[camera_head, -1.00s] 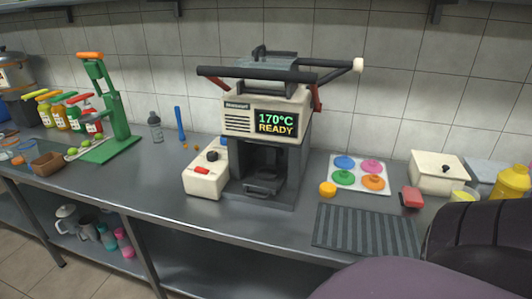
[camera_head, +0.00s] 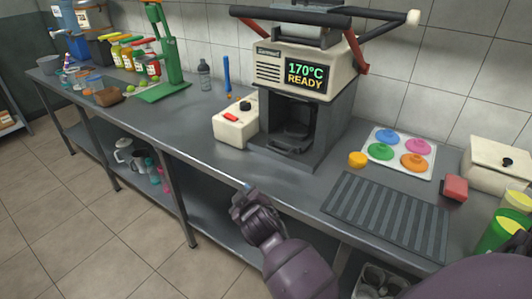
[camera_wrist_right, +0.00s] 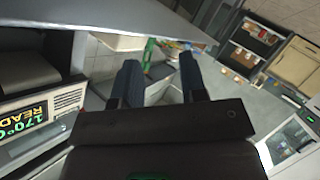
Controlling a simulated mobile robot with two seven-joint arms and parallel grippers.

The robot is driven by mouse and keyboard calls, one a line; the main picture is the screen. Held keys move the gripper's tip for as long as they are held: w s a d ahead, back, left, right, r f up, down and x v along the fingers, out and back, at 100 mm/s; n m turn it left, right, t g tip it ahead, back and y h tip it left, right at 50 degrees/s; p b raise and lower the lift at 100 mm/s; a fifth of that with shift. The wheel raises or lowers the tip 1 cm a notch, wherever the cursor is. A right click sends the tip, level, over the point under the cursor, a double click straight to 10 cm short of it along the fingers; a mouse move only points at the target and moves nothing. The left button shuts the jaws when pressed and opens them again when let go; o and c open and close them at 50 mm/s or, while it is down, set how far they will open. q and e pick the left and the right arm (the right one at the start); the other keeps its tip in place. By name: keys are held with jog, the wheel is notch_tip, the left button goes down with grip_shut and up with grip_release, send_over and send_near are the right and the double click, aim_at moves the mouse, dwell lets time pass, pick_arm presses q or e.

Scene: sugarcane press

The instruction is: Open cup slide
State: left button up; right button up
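The press (camera_head: 272,70) is a cream and dark grey machine with a "170°C READY" screen. The cup slide (camera_head: 290,143) is a dark grey piece low in the press's open bay, with a lip at the front. My right gripper (camera_head: 246,196) is in front of and below the press, off the counter's front edge, apart from the slide. In the right wrist view its two dark fingers (camera_wrist_right: 160,82) are spread with nothing between them, and the press's screen shows at lower left (camera_wrist_right: 28,122). My left gripper is not in view.
A cream control box (camera_head: 235,122) stands left of the bay. A ridged dark mat (camera_head: 388,215) lies to the right, with coloured lids on a white tray (camera_head: 432,150) behind it. A green press (camera_head: 170,60) stands further left. The counter edge runs between my gripper and the press.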

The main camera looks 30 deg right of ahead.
jog(key=w+r, duration=0.2)
jog(key=w, duration=0.1)
jog(key=g+h+b, duration=0.2)
jog(key=g+h, duration=0.4)
jog(key=h, duration=0.3)
send_near(270, 149)
jog(key=a, duration=0.2)
jog(key=a+f, duration=0.1)
jog(key=shift+w+f+n, duration=0.15)
jog(key=shift+w+n, duration=0.15)
jog(key=shift+w, duration=0.1)
jog(key=shift+s+d+r+g+h+b, duration=0.25)
jog(key=shift+r+g+h, duration=0.2)
jog(key=shift+g+h, duration=0.25)
jog(key=shift+d, duration=0.15)
jog(key=b+x, duration=0.1)
jog(key=x, duration=0.8)
jog(key=shift+d+b, duration=0.2)
jog(key=shift+b, duration=0.1)
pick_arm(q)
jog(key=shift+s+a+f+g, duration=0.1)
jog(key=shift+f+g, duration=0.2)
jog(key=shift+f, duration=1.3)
pick_arm(e)
jog(key=shift+w+d, duration=0.3)
jog(key=shift+d, duration=0.25)
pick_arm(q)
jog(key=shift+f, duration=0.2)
pick_arm(e)
grip_shut()
